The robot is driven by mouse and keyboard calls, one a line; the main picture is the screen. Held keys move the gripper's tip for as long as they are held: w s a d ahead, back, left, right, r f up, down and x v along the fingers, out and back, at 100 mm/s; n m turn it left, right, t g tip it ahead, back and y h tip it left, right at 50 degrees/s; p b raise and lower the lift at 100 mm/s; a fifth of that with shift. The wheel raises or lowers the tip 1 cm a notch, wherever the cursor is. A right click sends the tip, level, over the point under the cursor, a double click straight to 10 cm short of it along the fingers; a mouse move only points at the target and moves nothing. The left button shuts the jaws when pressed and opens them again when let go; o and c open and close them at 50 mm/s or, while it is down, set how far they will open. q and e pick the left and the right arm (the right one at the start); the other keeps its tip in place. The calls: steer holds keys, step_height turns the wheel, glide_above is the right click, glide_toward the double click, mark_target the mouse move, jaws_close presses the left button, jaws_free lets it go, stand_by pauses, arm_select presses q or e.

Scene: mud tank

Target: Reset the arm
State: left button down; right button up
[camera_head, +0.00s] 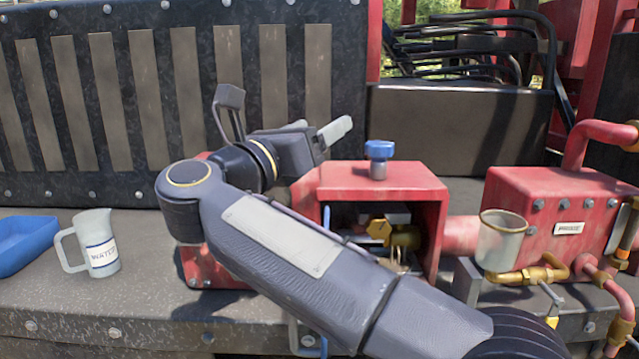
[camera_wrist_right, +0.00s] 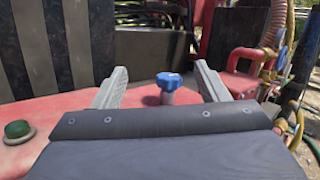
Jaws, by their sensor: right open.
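My right arm comes in from the bottom right of the head view and bends back at the left. Its gripper (camera_head: 318,131) is raised over the red box (camera_head: 390,180). The two pale fingers are apart and hold nothing. In the right wrist view the open gripper (camera_wrist_right: 160,88) shows both fingers spread, with the blue knob (camera_wrist_right: 168,81) beyond and between them in the picture. In the head view the blue knob (camera_head: 379,149) stands on top of the red box, to the right of the fingers and apart from them. My left gripper is in neither view.
A jug labelled water (camera_head: 97,245) and a blue tray (camera_head: 25,243) stand at the left. A clear cup (camera_head: 501,243) sits on brass pipework at the right, by a second red box (camera_head: 560,212). A green button (camera_wrist_right: 17,130) shows in the wrist view. A black slatted wall stands behind.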

steer(key=w+d+r+n+t+y, duration=0.3)
steer(key=d+r+n+t+y, duration=0.25)
steer(key=d+n, duration=0.4)
step_height(320, 180, down, 4)
steer(key=s+d+n+y, duration=0.2)
steer(key=n+y, duration=0.7)
steer(key=n, duration=0.4)
steer(key=s+d+f+n+g, duration=0.3)
steer(key=s+f+n+g, duration=0.2)
steer(key=s+f, duration=0.4)
steer(key=s+d+f+n+g+y, duration=0.1)
steer(key=s+d+f+n+g, duration=0.2)
steer(key=s+f, duration=0.7)
steer(key=s+d+f+n+g, duration=0.4)
steer(key=s+f+n+g, duration=0.4)
steer(key=f, duration=1.5)
steer(key=shift+s+n, duration=0.65)
steer(key=shift+s, duration=0.55)
